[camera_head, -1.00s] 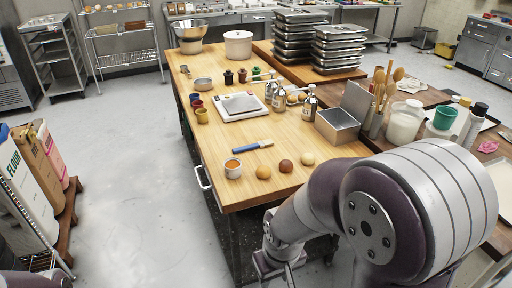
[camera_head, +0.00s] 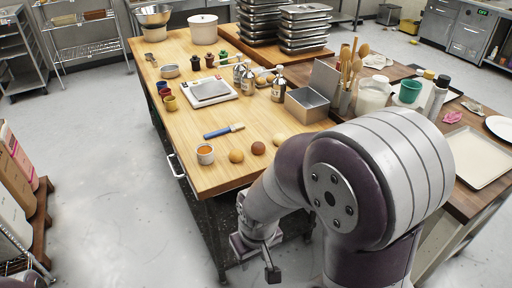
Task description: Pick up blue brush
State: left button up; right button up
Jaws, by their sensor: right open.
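The blue brush (camera_head: 217,132) lies flat near the front of the wooden worktable (camera_head: 205,180), with its blue handle to the left and pale bristle end to the right. Nothing touches it. My right gripper (camera_head: 257,262) hangs in front of the table's near edge, low in the picture and below the brush. It is open and empty, with its fingers pointing down. My right arm fills the lower right and hides part of the table. My left gripper is not in view.
A white scale (camera_head: 210,91) stands behind the brush. A metal tin (camera_head: 306,105) and bottles stand to the right.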

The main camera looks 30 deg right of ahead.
aim_at(235, 127)
jog(key=i+z, duration=0.15)
jog(key=z, duration=0.25)
jog(key=i+j+z, duration=0.15)
jog(key=z, duration=0.3)
jog(key=i+j+z, duration=0.1)
jog(key=z, duration=0.3)
jog(key=i+j+z, duration=0.1)
jog(key=j, duration=0.25)
jog(key=i+j+z, duration=0.1)
jog(key=i+j, duration=0.2)
jog(key=i+j+z, duration=0.1)
jog(key=j, duration=0.4)
jog(key=i+j+z, duration=0.1)
jog(key=j, duration=0.35)
jog(key=i+j+z, duration=0.1)
jog(key=i+j, duration=0.15)
jog(key=j, duration=0.15)
jog(key=i+j+z, duration=0.1)
jog(key=j, duration=0.35)
jog(key=i+j+z, duration=0.1)
jog(key=j, duration=0.35)
jog(key=i+j, duration=0.1)
jog(key=j, duration=0.2)
jog(key=i+j, duration=0.1)
jog(key=j, duration=0.2)
